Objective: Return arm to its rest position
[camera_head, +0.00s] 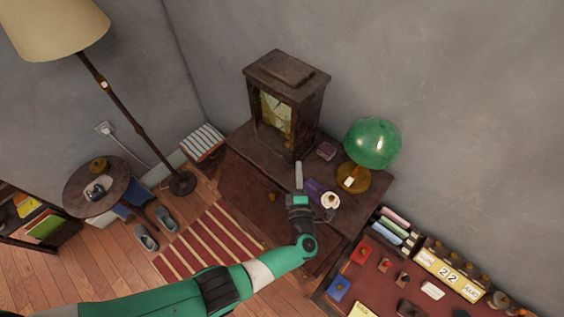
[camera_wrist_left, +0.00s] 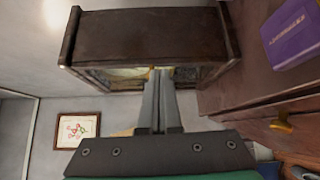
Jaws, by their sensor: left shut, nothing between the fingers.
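My left arm comes in from the lower left in the head view. Its gripper (camera_head: 298,168) is shut and empty above the dark wooden cabinet top, in front of the dark wooden case (camera_head: 286,95) with a glazed front. In the left wrist view the two gripper fingers (camera_wrist_left: 158,76) lie together and point at that case (camera_wrist_left: 150,38). A small white piece with a brown centre (camera_head: 330,200) stands just right of the gripper, beside a purple box (camera_head: 313,188). The purple box also shows in the wrist view (camera_wrist_left: 292,32). My right gripper is in neither view.
A green-shaded lamp (camera_head: 372,143) stands to the right of the gripper. A red-topped desk (camera_head: 385,278) with several small items is at lower right. A floor lamp (camera_head: 110,90) and a small round table (camera_head: 78,205) are at left. A striped rug (camera_head: 205,240) lies near my arm.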

